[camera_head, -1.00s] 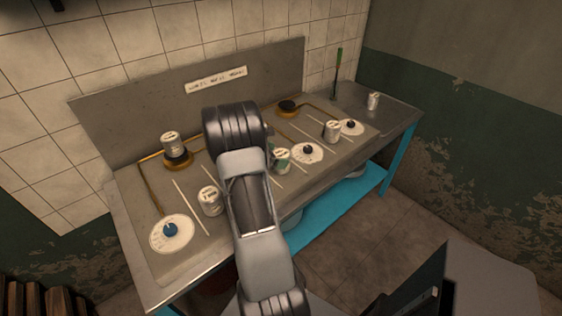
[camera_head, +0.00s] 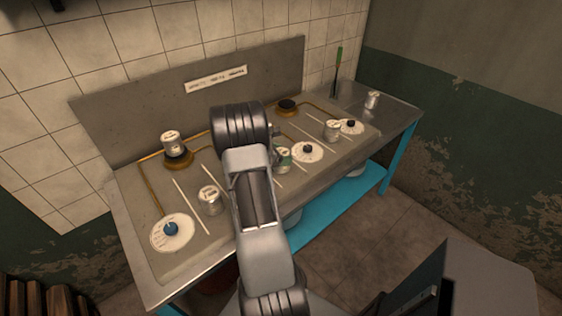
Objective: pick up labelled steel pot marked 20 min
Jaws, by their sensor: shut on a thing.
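A small steel pot (camera_head: 284,154) with a white label and a green patch shows just right of my arm, on the front middle of the worktop. My gripper (camera_head: 275,143) is mostly hidden behind my arm; only a small grey part shows beside this pot. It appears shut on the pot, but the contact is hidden. Similar labelled pots stand on the left burner (camera_head: 170,142), at front left (camera_head: 210,201), at right (camera_head: 331,130) and at the far right end (camera_head: 372,100). The label writing is too small to read surely.
White dials with knobs lie at front left (camera_head: 158,238), at the middle (camera_head: 315,155) and at right (camera_head: 356,131). An empty burner (camera_head: 287,106) is at the back. A green-handled tool (camera_head: 338,70) stands upright at back right. White strips divide the worktop.

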